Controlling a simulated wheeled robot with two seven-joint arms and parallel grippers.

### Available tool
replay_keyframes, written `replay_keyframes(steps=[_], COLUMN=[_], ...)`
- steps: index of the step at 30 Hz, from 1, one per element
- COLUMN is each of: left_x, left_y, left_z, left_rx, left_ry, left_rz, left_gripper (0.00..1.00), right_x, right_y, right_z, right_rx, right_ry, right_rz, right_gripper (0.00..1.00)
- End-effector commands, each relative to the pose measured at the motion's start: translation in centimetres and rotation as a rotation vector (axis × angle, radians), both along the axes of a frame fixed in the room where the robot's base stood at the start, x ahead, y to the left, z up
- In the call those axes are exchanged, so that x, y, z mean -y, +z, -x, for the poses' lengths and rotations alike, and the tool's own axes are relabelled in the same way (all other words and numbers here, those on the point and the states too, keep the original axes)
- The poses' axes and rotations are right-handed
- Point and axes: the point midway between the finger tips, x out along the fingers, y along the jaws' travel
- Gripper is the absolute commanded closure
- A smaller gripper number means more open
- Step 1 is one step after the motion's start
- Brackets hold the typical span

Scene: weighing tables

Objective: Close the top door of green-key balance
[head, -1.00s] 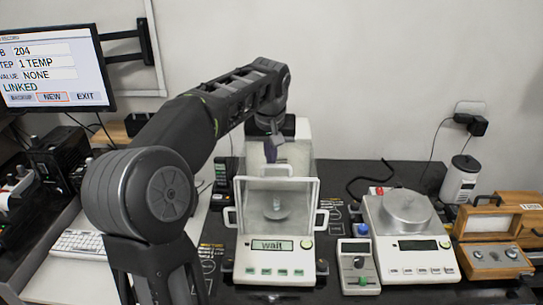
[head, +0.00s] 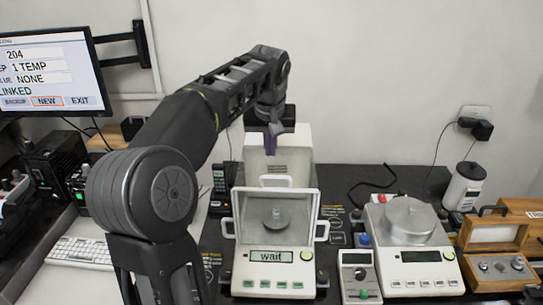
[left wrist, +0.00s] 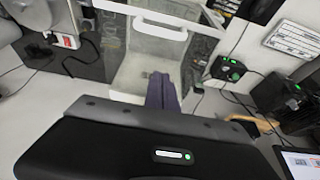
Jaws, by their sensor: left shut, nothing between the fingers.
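The green-key balance (head: 274,285) stands in the middle of the head view. It has a glass chamber, a lit display reading "wait" and a row of green keys. A white handle (head: 276,180) shows at the top of the chamber, and it also shows in the left wrist view (left wrist: 160,27). I cannot tell clearly how far the top door is open. My left gripper (head: 272,148) is shut and empty, pointing down above the rear of the balance, in front of its white back column (head: 298,150). Its purple fingers (left wrist: 162,92) show in the left wrist view. My right gripper is not in view.
A second balance (head: 412,262) with a round metal pan stands to the right, with a small device (head: 358,280) between. A wooden box (head: 495,248) is further right. A monitor (head: 48,72) and keyboard (head: 82,252) are at left. The wall is behind.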

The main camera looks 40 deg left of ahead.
Motion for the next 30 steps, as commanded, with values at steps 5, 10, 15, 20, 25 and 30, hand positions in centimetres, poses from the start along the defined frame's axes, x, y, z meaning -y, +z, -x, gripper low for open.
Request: replay_keyframes(steps=[5, 10, 15, 20, 25, 30], left_x=[0.9, 1.4, 1.5, 1.5, 1.5, 1.5], left_y=[3.9, 6.4, 6.8, 6.7, 6.7, 6.7], left_z=[0.9, 1.6, 1.7, 1.7, 1.7, 1.7], left_rx=[0.010, 0.005, 0.006, 0.006, 0.006, 0.006], left_ry=[-0.002, -0.002, -0.001, -0.001, -0.001, -0.001], left_rz=[-0.002, -0.001, -0.002, -0.002, -0.002, -0.002], left_gripper=[1.00, 1.00, 1.00, 1.00, 1.00, 1.00], right_x=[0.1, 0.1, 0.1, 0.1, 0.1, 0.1], right_y=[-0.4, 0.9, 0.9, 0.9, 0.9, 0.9], right_z=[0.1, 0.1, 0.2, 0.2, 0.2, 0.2], right_rx=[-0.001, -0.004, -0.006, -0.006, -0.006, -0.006], right_ry=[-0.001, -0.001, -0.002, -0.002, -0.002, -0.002], right_rz=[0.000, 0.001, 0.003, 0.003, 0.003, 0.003], right_gripper=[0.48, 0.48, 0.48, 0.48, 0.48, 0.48])
